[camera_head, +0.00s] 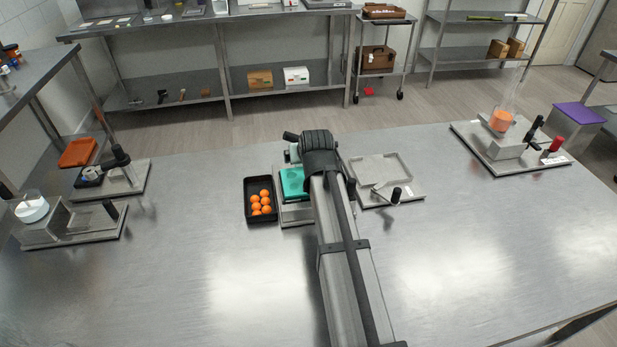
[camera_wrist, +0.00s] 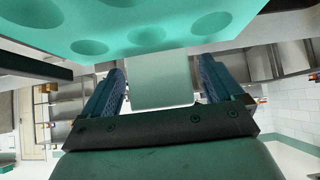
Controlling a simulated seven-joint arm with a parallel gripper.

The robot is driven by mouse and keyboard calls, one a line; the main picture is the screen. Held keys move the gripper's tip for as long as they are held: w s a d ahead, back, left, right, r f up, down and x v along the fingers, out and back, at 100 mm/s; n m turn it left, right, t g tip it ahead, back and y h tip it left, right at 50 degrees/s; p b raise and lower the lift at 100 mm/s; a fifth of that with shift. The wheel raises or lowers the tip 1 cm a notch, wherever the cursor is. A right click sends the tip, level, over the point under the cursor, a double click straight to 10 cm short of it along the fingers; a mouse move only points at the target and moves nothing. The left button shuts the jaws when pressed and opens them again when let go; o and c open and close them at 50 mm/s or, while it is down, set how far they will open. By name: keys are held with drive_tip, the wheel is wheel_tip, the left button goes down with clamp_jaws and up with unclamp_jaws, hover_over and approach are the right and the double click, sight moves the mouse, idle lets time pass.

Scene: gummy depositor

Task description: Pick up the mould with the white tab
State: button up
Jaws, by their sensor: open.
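The teal mould (camera_head: 293,184) is in the middle of the table in the head view, on a grey stand, partly hidden by my arm. In the wrist view the mould (camera_wrist: 150,28) fills the top and shows several round hollows. Its pale, whitish tab (camera_wrist: 161,82) sticks out toward my palm. My gripper (camera_wrist: 163,68) is open, with one dark finger on each side of the tab. Gaps show between the tab and both fingers. In the head view the fingertips are mostly hidden by my wrist.
A black tray (camera_head: 247,213) with several orange balls stands just left of the mould. A grey tray fixture (camera_head: 410,196) with a black-knobbed lever is close on the right. Other fixtures stand at the far left and far right. The front of the table is clear.

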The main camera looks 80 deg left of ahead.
drive_tip(key=shift+a+f, duration=0.2)
drive_tip(key=c, duration=1.5)
drive_tip(key=shift+c, duration=0.2)
drive_tip(key=shift+r, duration=0.2)
drive_tip(key=shift+r, duration=0.55)
wheel_tip(320, 180, up, 2)
drive_tip(key=shift+r, duration=0.15)
drive_tip(key=d, duration=1.8)
drive_tip(key=shift+s, duration=0.15)
